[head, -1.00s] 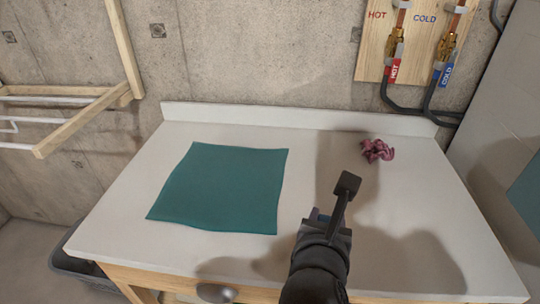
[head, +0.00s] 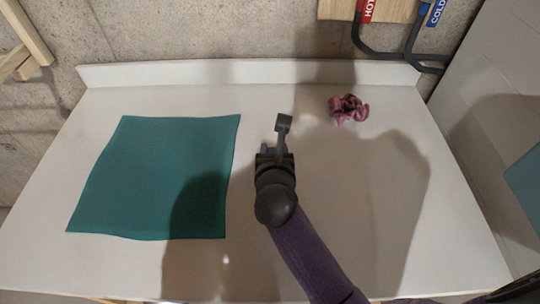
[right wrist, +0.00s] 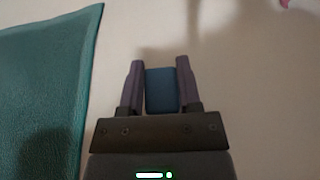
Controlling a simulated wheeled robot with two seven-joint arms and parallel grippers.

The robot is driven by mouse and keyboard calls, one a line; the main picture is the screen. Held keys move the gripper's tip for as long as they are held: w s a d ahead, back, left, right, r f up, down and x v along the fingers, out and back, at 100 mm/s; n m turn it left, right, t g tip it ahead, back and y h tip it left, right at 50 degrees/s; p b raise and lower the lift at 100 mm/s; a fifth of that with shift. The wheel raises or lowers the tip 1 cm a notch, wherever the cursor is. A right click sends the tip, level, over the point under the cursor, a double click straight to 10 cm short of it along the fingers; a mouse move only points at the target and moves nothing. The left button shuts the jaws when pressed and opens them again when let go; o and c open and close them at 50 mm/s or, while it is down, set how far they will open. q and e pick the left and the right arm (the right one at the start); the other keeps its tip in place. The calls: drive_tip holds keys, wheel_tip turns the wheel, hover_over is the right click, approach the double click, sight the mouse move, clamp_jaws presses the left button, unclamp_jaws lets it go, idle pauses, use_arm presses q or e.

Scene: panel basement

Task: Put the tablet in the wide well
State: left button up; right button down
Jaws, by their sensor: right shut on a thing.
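My right gripper (head: 271,153) is over the white worktop, to the right of the teal mat, pointing down. In the right wrist view its two fingers (right wrist: 160,85) are shut on a small blue block (right wrist: 161,92), which I take to be the tablet. The block sits between the fingers with its flat face showing. In the head view it is almost wholly hidden by the gripper. No well shows in either view. My left gripper is not in view.
The teal mat (head: 155,180) lies flat on the left of the worktop (head: 350,220). A low back ledge (head: 240,73) runs along the concrete wall.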

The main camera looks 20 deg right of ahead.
drive_tip(key=shift+f, duration=0.4)
drive_tip(key=shift+c, duration=1.4)
unclamp_jaws()
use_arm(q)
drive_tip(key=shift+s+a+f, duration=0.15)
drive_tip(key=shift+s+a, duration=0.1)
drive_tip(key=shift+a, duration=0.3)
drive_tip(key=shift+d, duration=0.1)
